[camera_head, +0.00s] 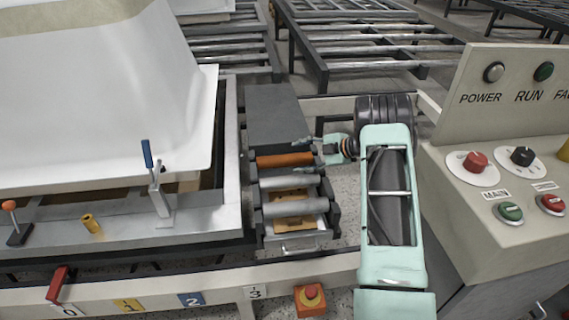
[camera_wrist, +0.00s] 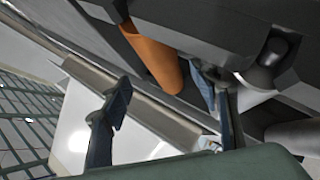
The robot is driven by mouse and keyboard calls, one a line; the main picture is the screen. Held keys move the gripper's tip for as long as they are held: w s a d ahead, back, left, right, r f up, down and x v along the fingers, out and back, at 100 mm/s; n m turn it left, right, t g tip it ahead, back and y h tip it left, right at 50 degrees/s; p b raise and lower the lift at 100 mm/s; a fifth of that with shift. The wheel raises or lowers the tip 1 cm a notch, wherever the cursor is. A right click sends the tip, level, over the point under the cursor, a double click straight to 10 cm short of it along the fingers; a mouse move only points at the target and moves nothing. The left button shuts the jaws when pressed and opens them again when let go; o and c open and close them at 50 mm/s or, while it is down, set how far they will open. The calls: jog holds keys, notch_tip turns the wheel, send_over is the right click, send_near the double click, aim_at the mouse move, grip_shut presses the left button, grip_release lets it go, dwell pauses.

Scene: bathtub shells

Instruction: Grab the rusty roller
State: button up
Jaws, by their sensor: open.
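The rusty roller (camera_head: 285,160) is an orange-brown cylinder lying across a dark frame, below a dark grey block in the head view. My gripper (camera_head: 308,155) is just at the roller's right end, coming in from the right. In the wrist view my gripper (camera_wrist: 170,84) has its two fingers spread with nothing held between them. The roller lies beyond the fingertips there. I cannot tell whether a finger touches the frame.
Two grey rollers, one (camera_head: 289,183) and another (camera_head: 295,207), lie nearer in the same frame. A white tub shell (camera_head: 100,90) on its metal mould is at left. A control panel (camera_head: 495,170) stands at right. An emergency button (camera_head: 311,297) is in front.

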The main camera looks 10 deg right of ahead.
aim_at(290, 159)
jog(key=x, duration=0.1)
jog(key=b+x, duration=0.1)
jog(key=x, duration=0.1)
jog(key=b+x, duration=0.1)
jog(key=x, duration=0.1)
jog(key=shift+s+a+f, duration=0.1)
jog(key=shift+s+f, duration=0.15)
jog(key=shift+s, duration=0.1)
jog(key=shift+w+a+f, duration=0.15)
jog(key=shift+w+a, duration=0.05)
grip_shut()
